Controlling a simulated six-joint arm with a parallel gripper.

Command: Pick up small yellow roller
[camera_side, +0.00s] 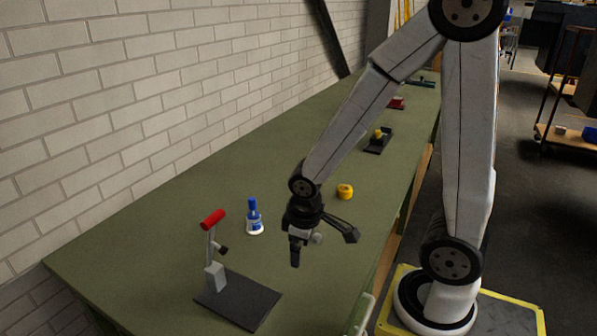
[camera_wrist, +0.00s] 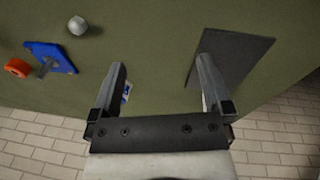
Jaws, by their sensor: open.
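A small yellow roller (camera_side: 345,191) rests on the green bench in the side view, to the right of and beyond my gripper (camera_side: 295,262). My gripper points down above the bench, apart from the roller. In the wrist view my gripper (camera_wrist: 160,64) has its two fingers wide apart, with only bare green bench between the tips. I cannot make out a yellow roller in the wrist view. An orange ring-shaped part (camera_wrist: 17,68) lies at its left edge, beside a blue plate (camera_wrist: 50,57); I cannot tell whether this ring is the roller.
A blue-and-white bottle (camera_side: 254,218) stands left of my gripper. A red-handled clamp (camera_side: 213,260) on a dark plate (camera_side: 238,300) is nearer the camera. A dark fixture (camera_side: 378,141) with a yellow part lies farther along. A grey part (camera_wrist: 78,25) shows in the wrist view.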

